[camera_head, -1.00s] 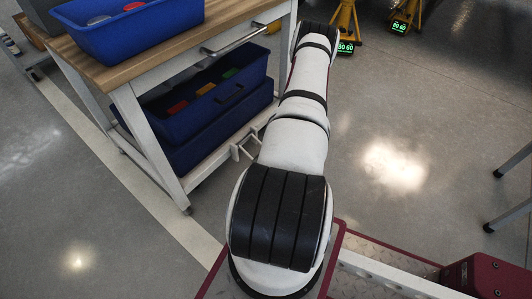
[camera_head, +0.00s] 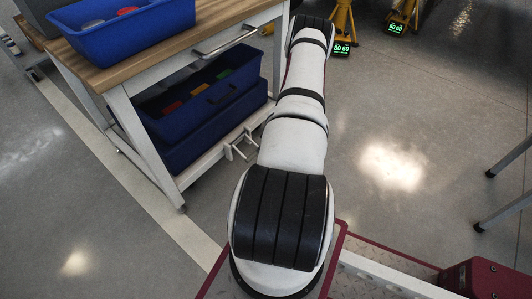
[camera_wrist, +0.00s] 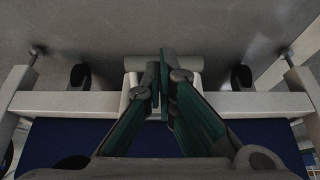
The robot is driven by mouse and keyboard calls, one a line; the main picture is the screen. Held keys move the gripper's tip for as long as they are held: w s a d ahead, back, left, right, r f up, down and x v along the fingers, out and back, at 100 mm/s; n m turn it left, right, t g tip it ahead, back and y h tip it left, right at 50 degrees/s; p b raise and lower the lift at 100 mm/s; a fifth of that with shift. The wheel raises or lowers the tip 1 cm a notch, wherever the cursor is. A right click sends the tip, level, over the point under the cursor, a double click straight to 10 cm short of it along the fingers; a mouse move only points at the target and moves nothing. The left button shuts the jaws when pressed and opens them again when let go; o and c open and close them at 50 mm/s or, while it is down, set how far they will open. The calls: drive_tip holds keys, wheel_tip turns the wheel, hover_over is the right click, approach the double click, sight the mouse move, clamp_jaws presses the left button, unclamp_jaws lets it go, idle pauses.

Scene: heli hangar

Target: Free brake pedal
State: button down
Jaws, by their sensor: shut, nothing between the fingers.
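My gripper (camera_wrist: 162,80) shows in the wrist view with its two dark green fingers together and nothing between them. A pale pedal-like bracket with a grey crossbar (camera_wrist: 188,64) sticks out from the low frame of the bench. The fingertips overlap the crossbar in the picture; I cannot tell whether they touch it. In the head view this bracket (camera_head: 240,152) sits low on the right side of the workbench, near the floor. My gripper is hidden in the head view beyond the far end of my arm.
The workbench (camera_head: 130,92) carries a blue bin (camera_head: 130,45) on top and more blue bins (camera_head: 190,108) on its lower shelf. Yellow stands (camera_head: 343,25) are at the top. Metal legs (camera_head: 505,155) stand at the right. The floor between is clear.

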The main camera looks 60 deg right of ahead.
drive_tip(key=s+a+r+p, duration=0.2)
drive_tip(key=s+r, duration=0.3)
drive_tip(key=s, duration=0.4)
drive_tip(key=shift+p, duration=0.9)
drive_tip(key=shift+w+r, duration=0.1)
